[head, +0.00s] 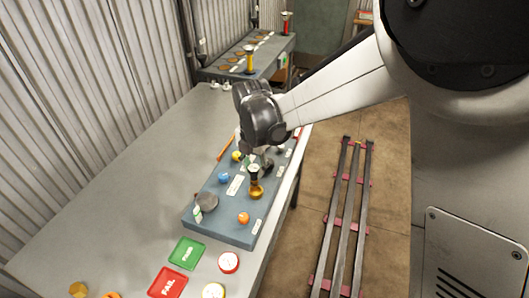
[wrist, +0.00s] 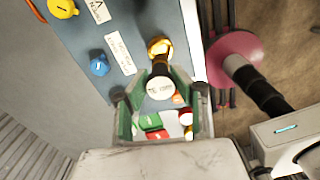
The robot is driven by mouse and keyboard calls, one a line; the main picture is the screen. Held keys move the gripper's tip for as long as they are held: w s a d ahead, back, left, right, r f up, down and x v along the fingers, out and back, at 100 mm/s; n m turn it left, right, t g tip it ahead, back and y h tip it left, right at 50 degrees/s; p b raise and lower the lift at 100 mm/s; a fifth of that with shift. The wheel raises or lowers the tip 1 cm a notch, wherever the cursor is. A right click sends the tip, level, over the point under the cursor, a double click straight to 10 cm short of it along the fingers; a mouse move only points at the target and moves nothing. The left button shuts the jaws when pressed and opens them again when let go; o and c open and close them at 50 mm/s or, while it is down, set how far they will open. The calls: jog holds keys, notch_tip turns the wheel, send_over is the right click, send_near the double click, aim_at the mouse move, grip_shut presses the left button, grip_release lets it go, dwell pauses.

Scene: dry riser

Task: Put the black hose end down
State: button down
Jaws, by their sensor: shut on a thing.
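The black hose end (wrist: 161,70) has a pale, lettered round face and a brass ring at its far end. In the wrist view it sits between the two green-padded fingers of my gripper (wrist: 160,108), which is shut on it. In the head view the hose end (head: 254,175) shows just below my gripper (head: 260,162), over the blue-grey board (head: 228,231) on the bench. A brass piece (head: 256,190) shows at its lower end. My gripper partly hides the board's far part, and I cannot tell whether the hose end touches the board.
The board carries a blue knob (head: 223,178), a yellow knob (head: 236,156), an orange knob (head: 243,218) and a grey disc (head: 207,201). Green PASS (head: 187,253) and red FAIL (head: 167,283) plates lie nearer. The bench's left side (head: 120,190) is clear. Rails (head: 346,215) run along the floor to the right.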

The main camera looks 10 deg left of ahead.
aim_at(255, 177)
jog(key=shift+w+d+f+b, duration=0.1)
jog(key=shift+f+b, duration=0.65)
jog(key=shift+f, duration=1.3)
jog(key=shift+f, duration=0.25)
jog(key=c, duration=1.5)
grip_release()
jog(key=shift+r, duration=0.1)
jog(key=shift+o, duration=0.2)
jog(key=shift+r, duration=0.1)
